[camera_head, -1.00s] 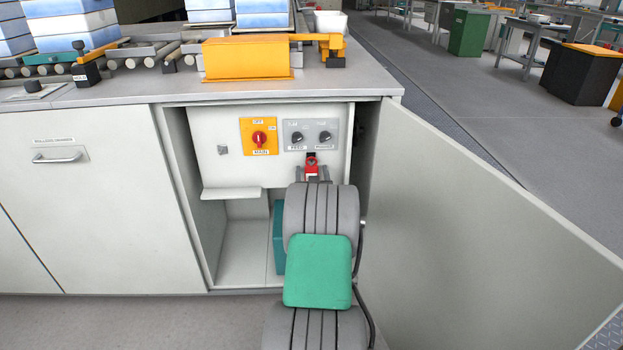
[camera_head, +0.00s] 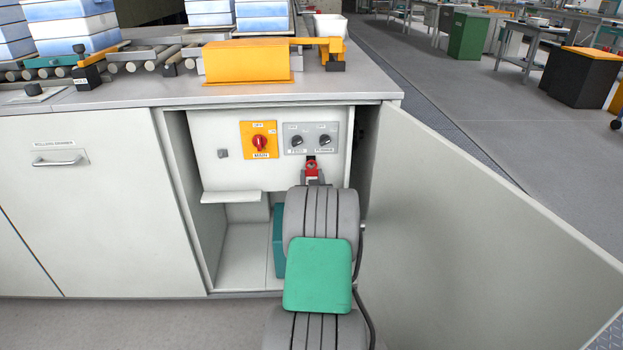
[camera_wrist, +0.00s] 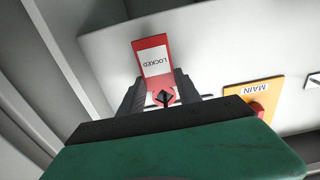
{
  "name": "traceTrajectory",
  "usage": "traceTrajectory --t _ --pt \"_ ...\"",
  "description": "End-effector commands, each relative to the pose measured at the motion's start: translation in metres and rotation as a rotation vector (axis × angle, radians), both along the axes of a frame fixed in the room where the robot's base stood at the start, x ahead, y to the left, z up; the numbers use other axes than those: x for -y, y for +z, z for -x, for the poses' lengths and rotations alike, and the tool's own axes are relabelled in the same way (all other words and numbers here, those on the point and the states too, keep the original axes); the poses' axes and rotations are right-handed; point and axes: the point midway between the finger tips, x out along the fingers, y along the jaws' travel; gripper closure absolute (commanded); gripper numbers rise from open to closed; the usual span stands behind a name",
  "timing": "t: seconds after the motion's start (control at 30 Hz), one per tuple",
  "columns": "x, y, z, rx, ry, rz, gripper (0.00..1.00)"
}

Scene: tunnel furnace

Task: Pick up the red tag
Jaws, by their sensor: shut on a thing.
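The red tag (camera_wrist: 151,44) carries a white label reading LOCKED, upside down in the wrist view. My gripper (camera_wrist: 163,88) is shut on the tag, with its dark fingers on either side of the tag's lower part. My gripper (camera_head: 312,179) is mostly hidden there behind my own arm. I cannot tell whether the tag touches the panel.
The open cabinet holds a panel (camera_head: 224,180) with a red MAIN switch (camera_head: 259,142) on a yellow plate and a grey knob plate (camera_head: 311,138). A small shelf (camera_head: 230,197) juts out lower left. The open door (camera_head: 470,220) stands to the right of my arm.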

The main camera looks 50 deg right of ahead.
Motion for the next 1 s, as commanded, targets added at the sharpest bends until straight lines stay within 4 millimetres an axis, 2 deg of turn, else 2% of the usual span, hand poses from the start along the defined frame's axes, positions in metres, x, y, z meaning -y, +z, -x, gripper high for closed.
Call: traceTrajectory --t 0.17,0.33,0.37,0.57,0.8,1.0 --pt "0.000 0.003 0.000 0.001 0.000 0.001 0.98" --pt "0.000 0.022 0.000 0.001 0.000 0.002 0.98" --pt "-0.005 0.018 0.005 -0.001 0.000 -0.002 0.98" --pt "-0.042 0.019 0.038 -0.001 -0.002 -0.002 0.98" --pt "-0.104 0.015 0.094 0.002 -0.005 -0.001 0.98" --pt "-0.129 0.015 0.115 0.001 -0.003 0.000 0.98"
